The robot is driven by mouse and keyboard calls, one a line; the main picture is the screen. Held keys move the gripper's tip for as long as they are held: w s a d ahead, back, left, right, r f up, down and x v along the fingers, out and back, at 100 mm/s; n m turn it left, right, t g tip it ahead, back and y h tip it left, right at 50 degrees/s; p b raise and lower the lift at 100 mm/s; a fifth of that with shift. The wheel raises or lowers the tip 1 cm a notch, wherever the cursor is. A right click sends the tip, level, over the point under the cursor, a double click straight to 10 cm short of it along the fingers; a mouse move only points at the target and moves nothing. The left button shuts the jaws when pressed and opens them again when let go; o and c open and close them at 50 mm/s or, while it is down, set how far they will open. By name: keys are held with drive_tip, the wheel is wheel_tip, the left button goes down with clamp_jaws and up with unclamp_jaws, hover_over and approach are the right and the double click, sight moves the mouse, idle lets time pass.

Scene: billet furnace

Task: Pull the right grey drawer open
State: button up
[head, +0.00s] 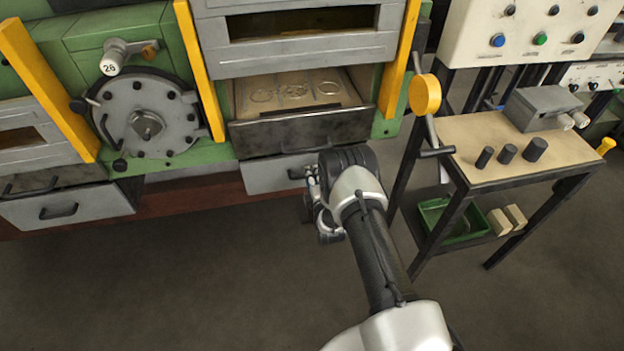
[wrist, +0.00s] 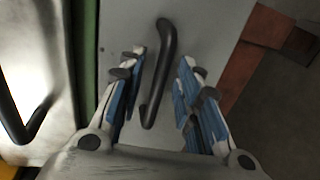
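The right grey drawer (head: 268,178) sits low on the green furnace, beneath a dark flap. It looks shut, though my wrist hides its right part in the head view. In the wrist view its grey front (wrist: 205,25) fills the middle, with a black bar handle (wrist: 160,75) on it. My gripper (wrist: 161,62) is open, its blue-padded fingers on either side of the handle with a gap to each. The handle lies between the fingers and is not gripped. In the head view my gripper is at the drawer front, mostly hidden by my wrist.
The dark flap (head: 300,131) with its own handle is above the drawer. The left grey drawer (head: 95,204) is at far left. A workbench (head: 480,140) with a green bin (head: 452,218) beneath stands right of my arm. The floor in front is clear.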

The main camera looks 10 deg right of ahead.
drive_tip(key=shift+w+f, duration=0.1)
drive_tip(key=shift+w, duration=0.35)
clamp_jaws()
idle(0.6)
